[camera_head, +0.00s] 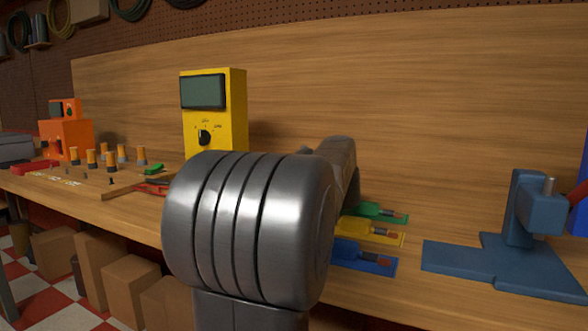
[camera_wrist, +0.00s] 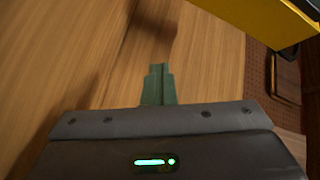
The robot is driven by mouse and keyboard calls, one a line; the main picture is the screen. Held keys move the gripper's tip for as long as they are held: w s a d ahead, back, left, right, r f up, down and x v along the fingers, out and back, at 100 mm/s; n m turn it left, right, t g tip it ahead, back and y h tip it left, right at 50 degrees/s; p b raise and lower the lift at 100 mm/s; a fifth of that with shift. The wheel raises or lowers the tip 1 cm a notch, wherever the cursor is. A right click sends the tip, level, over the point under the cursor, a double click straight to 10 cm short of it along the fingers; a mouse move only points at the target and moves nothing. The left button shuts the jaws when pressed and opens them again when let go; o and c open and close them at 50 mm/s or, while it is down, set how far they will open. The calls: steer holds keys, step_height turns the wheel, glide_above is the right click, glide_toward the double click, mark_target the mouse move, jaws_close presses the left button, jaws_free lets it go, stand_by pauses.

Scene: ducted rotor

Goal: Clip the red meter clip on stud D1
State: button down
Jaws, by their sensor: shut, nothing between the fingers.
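A red piece (camera_head: 152,188), which looks like the red meter clip, lies on the bench left of my arm, partly hidden by it. A green piece (camera_head: 154,169) lies just behind it. The yellow meter (camera_head: 213,112) stands upright behind my arm; its edge shows in the wrist view (camera_wrist: 262,18). Small dark studs and pale labels (camera_head: 56,180) are at the left of the bench; I cannot read which is D1. My gripper (camera_wrist: 160,70) is shut and empty over bare wood. My arm hides it in the head view.
Several orange-topped cylinders (camera_head: 108,159) stand at the left, near an orange device (camera_head: 66,140). Green, yellow and blue plates (camera_head: 367,257) lie right of my arm. A blue vise-like fixture (camera_head: 520,225) stands at the right. A wooden back panel (camera_head: 400,100) closes the rear.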

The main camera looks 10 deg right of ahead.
steer(key=shift+d+f+m+t+h+b, duration=0.1)
steer(key=shift+d+m+t+h+b, duration=0.15)
steer(key=shift+m+b, duration=0.35)
steer(key=shift+d+m+t+h+b, duration=0.15)
steer(key=shift+m+t+b, duration=0.2)
steer(key=shift+m+b, duration=0.25)
steer(key=shift+w+f+m+b, duration=0.1)
steer(key=shift+f+m+b, duration=0.15)
steer(key=shift+b, duration=0.2)
steer(key=shift+d+r+m+t+h, duration=0.1)
steer(key=shift+d+m+t+h, duration=0.05)
steer(key=shift+m+t+h, duration=0.15)
steer(key=shift+d+m+h, duration=0.35)
steer(key=shift+m+h, duration=0.15)
steer(key=shift+m, duration=0.35)
steer(key=shift+a, duration=0.2)
steer(key=c, duration=1.7)
jaws_free()
step_height(320, 180, up, 11)
steer(key=p, duration=0.5)
steer(key=shift+t, duration=0.3)
